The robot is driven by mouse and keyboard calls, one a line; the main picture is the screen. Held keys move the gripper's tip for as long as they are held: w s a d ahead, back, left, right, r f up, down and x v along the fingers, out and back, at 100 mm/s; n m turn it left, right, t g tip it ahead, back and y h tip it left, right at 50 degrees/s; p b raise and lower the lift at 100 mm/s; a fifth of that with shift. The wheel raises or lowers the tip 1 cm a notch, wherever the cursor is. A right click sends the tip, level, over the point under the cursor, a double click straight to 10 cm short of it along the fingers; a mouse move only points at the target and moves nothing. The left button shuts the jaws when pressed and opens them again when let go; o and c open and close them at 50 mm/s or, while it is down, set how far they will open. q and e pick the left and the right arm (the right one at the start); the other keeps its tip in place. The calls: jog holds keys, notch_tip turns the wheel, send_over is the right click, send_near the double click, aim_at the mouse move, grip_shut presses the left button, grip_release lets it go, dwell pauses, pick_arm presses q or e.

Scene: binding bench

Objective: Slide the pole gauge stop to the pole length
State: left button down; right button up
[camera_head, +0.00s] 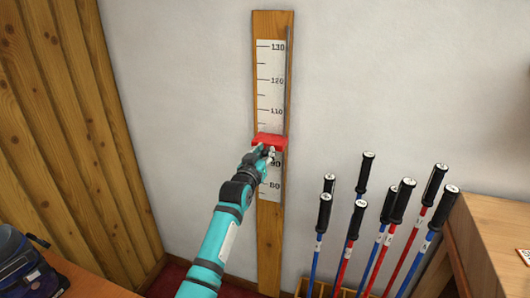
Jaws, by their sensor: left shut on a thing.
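The pole gauge is an upright wooden board (270,235) on the white wall, with a white scale (270,68) marked from 80 up to 130. The red stop (265,140) sits across the scale between the 90 and 110 marks, hiding the 100 mark. My left gripper (268,153) is at the stop's lower front edge and is shut on it. The gripper partly covers the scale just above 90. A thin grey rail (287,75) runs along the board's right side. My right gripper is not in view.
Several ski poles with black grips (399,200) and red or blue shafts stand in a wooden rack (317,288) right of the gauge. A wooden bench (490,235) is at the right. A dark blue bag or boot (22,265) lies at lower left. The wall beside the gauge is clear.

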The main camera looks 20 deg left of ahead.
pick_arm(q)
jog(key=shift+r, duration=0.1)
jog(key=c, duration=1.2)
grip_release()
jog(key=shift+o, duration=0.2)
jog(key=shift+a, duration=0.2)
jog(key=s, duration=1.2)
jog(key=shift+a, duration=0.2)
